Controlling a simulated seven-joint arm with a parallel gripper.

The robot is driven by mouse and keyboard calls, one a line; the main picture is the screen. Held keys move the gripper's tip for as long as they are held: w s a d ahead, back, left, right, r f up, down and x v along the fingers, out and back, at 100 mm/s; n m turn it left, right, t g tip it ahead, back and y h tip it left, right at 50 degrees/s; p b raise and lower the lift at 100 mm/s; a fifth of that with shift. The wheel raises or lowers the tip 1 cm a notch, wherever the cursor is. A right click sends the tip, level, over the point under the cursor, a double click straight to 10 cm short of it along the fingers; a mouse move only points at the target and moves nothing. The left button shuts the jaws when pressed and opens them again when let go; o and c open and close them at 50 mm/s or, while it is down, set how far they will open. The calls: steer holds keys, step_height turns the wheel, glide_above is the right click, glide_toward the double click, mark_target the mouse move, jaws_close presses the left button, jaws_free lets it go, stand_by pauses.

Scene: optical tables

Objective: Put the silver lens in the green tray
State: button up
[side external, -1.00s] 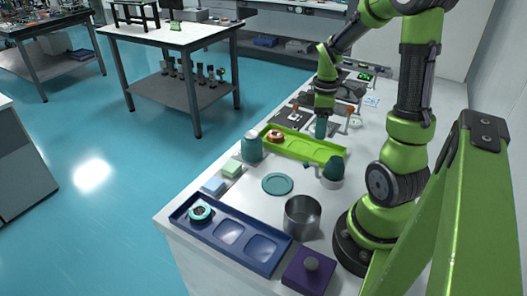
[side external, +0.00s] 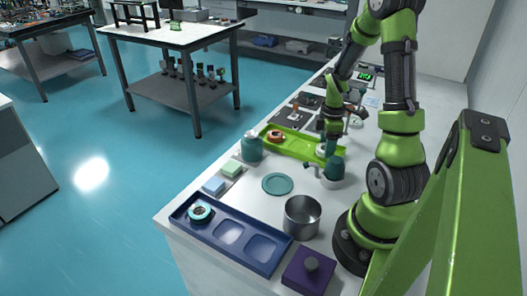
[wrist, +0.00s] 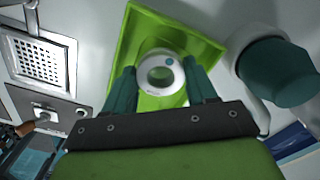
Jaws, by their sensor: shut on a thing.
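The silver lens is a pale ring with a teal dot, seen in the wrist view (wrist: 146,66) between my teal fingers. My gripper (wrist: 160,73) is shut on it. In the side view my gripper (side external: 324,153) is at the right end of the green tray (side external: 297,144), with the lens (side external: 321,150) partly hidden by the fingers. The tray (wrist: 205,45) lies behind the lens in the wrist view. The gap between lens and tray floor is hard to tell.
An orange-red ringed lens (side external: 276,136) sits in the tray's left end. A teal-topped white vessel (side external: 334,170) stands close to the tray's right end. A teal and white bottle (side external: 251,148) stands at its left. A blue tray (side external: 262,266) and metal cup (side external: 302,217) are nearer the camera.

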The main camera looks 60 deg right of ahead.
steer(key=shift+f, duration=0.4)
steer(key=shift+f, duration=0.1)
steer(key=o, duration=0.9)
step_height(320, 180, up, 12)
steer(key=w+a+r+m+t, duration=0.2)
steer(key=w+a+r+m, duration=0.15)
steer(key=a, duration=0.35)
steer(key=w+a+r+m+t, duration=0.2)
steer(key=a+r, duration=0.2)
steer(key=a, duration=0.4)
steer(key=s+a+r+m+t, duration=0.1)
steer(key=a, duration=0.3)
steer(key=s+a+r+m+t+y, duration=0.1)
steer(key=a+m, duration=0.1)
steer(key=a, duration=0.3)
steer(key=a+r+m+t+y, duration=0.1)
steer(key=a+r+m, duration=0.1)
steer(key=a, duration=0.2)
steer(key=shift+s+a, duration=0.35)
steer(key=shift+s, duration=0.05)
